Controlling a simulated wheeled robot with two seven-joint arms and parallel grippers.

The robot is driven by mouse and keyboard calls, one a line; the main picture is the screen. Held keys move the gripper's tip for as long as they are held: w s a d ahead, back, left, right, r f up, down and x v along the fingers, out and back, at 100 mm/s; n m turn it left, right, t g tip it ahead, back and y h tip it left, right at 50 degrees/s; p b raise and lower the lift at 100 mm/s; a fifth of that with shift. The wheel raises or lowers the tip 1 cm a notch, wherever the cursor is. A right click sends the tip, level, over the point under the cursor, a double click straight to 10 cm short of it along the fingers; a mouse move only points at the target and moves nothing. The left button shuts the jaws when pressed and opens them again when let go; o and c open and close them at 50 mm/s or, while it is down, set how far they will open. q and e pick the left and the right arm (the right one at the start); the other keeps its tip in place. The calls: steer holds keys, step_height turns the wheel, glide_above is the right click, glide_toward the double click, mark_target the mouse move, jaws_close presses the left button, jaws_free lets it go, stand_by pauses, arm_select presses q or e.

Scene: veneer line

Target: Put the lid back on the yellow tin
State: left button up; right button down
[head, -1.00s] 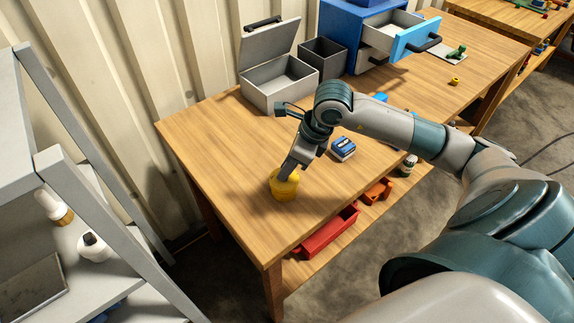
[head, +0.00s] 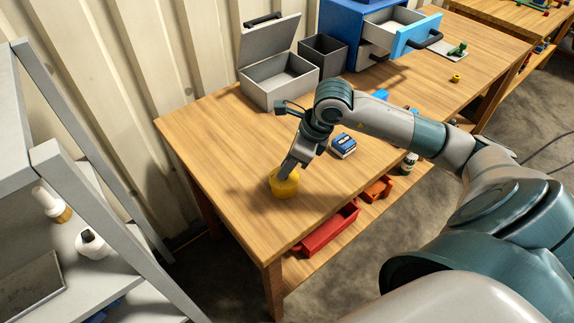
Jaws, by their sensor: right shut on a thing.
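The yellow tin (head: 285,188) stands upright on the wooden table near its front left corner. My right gripper (head: 287,172) reaches down to the top of the tin and is shut on the lid there. The fingers cover part of the lid, and lid and tin look the same yellow, so I cannot tell whether the lid is fully seated. My left gripper is not in view.
An open grey metal case (head: 283,85) and a dark bin (head: 323,60) stand behind. Red (head: 328,228) and orange (head: 376,190) trays sit below the front edge. A grey shelf (head: 45,155) is at left.

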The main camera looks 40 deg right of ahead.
steer(key=shift+b, duration=0.6)
stand_by(1.2)
steer(key=shift+f+b, duration=0.2)
steer(key=shift+b, duration=0.65)
stand_by(1.6)
steer(key=c, duration=1.1)
jaws_free()
steer(key=shift+r, duration=0.1)
steer(key=shift+r+p, duration=1.65)
steer(key=shift+r, duration=1.8)
jaws_close()
